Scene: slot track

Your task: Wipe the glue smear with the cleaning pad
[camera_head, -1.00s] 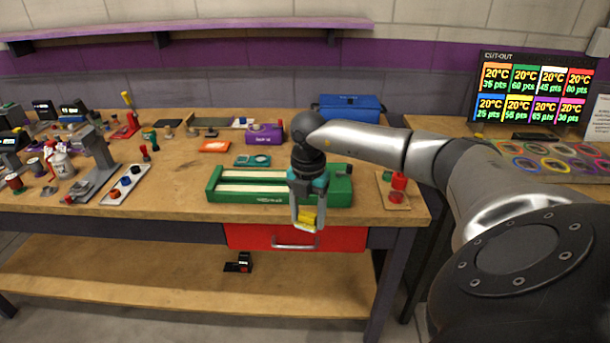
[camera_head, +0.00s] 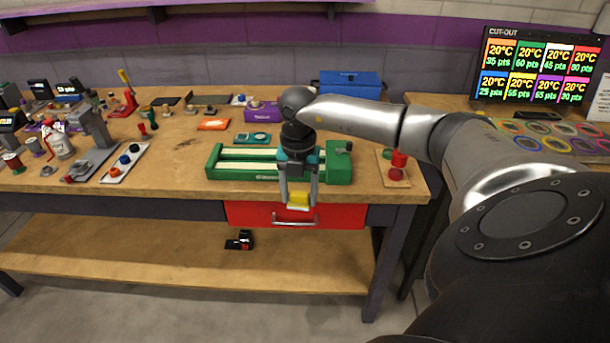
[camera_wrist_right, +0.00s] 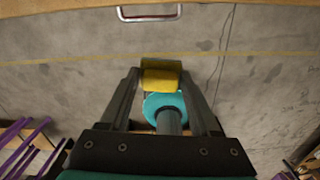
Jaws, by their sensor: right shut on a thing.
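The cleaning pad, a small yellow block (camera_head: 298,200), is between the fingertips of my right gripper (camera_head: 299,203). The gripper points down and is shut on the pad, in front of the bench's front edge near the red drawer. In the right wrist view the yellow pad (camera_wrist_right: 161,76) sits between the two dark fingers, with grey floor behind it. I cannot make out a glue smear for certain; a faint dark mark (camera_head: 185,143) shows on the bench top left of the green vise. My left gripper is not in view.
The green vise (camera_head: 228,172) lies on the bench behind the gripper. The red drawer (camera_head: 345,214) with its handle (camera_head: 294,222) is under the bench top. A card with red pieces (camera_head: 396,174) lies to the right. The bench top (camera_head: 175,175) left of the vise is largely clear.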

